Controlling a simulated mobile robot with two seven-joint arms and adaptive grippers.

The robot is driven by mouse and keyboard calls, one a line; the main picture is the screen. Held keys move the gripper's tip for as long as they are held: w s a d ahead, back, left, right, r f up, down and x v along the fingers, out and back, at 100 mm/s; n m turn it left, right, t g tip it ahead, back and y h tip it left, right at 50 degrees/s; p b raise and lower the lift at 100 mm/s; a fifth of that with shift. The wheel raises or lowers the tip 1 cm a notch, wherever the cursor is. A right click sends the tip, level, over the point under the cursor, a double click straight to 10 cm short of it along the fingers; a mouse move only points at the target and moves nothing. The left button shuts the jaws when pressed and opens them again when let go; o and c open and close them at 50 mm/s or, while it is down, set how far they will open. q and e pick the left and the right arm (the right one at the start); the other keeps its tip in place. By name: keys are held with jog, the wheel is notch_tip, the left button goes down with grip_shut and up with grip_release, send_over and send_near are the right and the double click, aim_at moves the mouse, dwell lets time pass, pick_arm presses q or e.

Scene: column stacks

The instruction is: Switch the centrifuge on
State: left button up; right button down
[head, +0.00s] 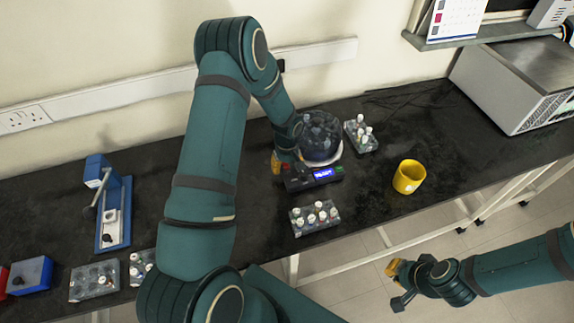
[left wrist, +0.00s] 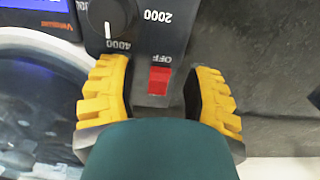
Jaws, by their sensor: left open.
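The centrifuge (head: 320,137) stands on the black bench, with a round clear lid and a front panel with a lit blue display (head: 324,174). In the left wrist view, a red switch (left wrist: 159,80) sits on the dark panel beside the word OFF, near a dial (left wrist: 112,22) marked 2000 and 4000. I cannot tell which way the switch is tipped. My left gripper (left wrist: 160,100) is open, its yellow fingers on either side of the switch in that view. In the head view my left gripper (head: 284,164) is at the panel's left end. My right gripper (head: 396,285) is open and empty, off the bench's front.
A yellow mug (head: 409,176) stands right of the centrifuge. Vial racks stand behind (head: 361,135) and in front (head: 315,217) of it. A blue device (head: 113,215) and more racks (head: 94,281) are at left. A large grey machine (head: 525,80) is at back right.

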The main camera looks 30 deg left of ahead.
pick_arm(q)
grip_shut()
jog(key=shift+a+g+h, duration=0.15)
jog(key=shift+g+h, duration=0.15)
jog(key=shift+h, duration=0.1)
jog(key=shift+g+h+b, duration=0.3)
jog(key=shift+g+h, duration=0.1)
